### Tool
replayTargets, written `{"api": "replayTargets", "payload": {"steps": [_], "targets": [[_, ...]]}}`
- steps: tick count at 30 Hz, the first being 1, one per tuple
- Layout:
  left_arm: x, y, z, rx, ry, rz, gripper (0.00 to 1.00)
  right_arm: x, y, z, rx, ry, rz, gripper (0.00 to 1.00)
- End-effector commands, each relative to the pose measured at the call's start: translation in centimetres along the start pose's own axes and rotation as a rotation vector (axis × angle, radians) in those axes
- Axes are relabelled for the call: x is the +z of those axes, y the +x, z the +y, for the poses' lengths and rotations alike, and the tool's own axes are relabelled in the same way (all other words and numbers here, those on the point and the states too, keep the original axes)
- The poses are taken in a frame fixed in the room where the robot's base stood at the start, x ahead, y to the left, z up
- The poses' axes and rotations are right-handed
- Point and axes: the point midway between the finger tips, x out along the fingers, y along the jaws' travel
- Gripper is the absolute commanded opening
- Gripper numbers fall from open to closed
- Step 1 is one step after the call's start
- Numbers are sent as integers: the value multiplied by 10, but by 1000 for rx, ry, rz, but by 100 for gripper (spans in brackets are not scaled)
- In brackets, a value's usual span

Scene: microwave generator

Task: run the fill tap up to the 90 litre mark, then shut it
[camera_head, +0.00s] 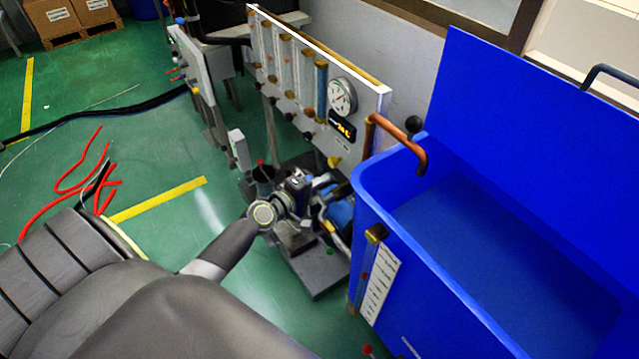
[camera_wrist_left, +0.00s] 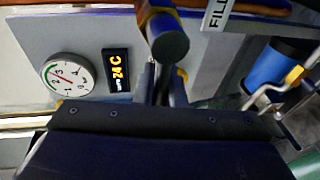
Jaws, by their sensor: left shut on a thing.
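The fill tap (camera_wrist_left: 168,42) shows in the left wrist view as a dark round-ended handle with yellow parts, beside a white FILL label (camera_wrist_left: 216,12). My left gripper (camera_wrist_left: 164,82) is shut on it. In the head view my left gripper (camera_head: 314,183) is low at the panel's right end, by a yellow tap part (camera_head: 333,162). The blue tank (camera_head: 362,190) stands to the right with its lid up. A copper spout (camera_head: 397,133) bends over its rim. A white level scale (camera_head: 378,291) is on its front; the marks are too small to read. My right gripper is out of view.
The panel (camera_head: 369,100) carries several flow tubes, a round dial (camera_head: 342,96) and an amber display (camera_wrist_left: 118,70) showing 24 C. A pump unit (camera_head: 341,214) sits below. Red hoses (camera_head: 62,208) lie on the green floor at left.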

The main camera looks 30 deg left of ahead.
Motion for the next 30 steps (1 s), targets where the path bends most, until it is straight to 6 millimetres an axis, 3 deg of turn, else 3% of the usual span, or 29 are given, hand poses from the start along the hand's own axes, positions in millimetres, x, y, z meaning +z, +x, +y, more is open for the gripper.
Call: {"api": "replayTargets", "payload": {"steps": [1,5,17,23,30], "targets": [[0,0,-1,-2,-5,-1,14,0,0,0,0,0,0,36],[0,0,-1,-2,-3,-1,31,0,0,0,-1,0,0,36],[0,-7,-1,-2,0,0,32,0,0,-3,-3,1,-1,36],[0,-39,-2,-4,1,0,32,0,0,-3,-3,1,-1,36],[0,-90,-3,-5,2,-2,32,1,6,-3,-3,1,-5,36]]}}
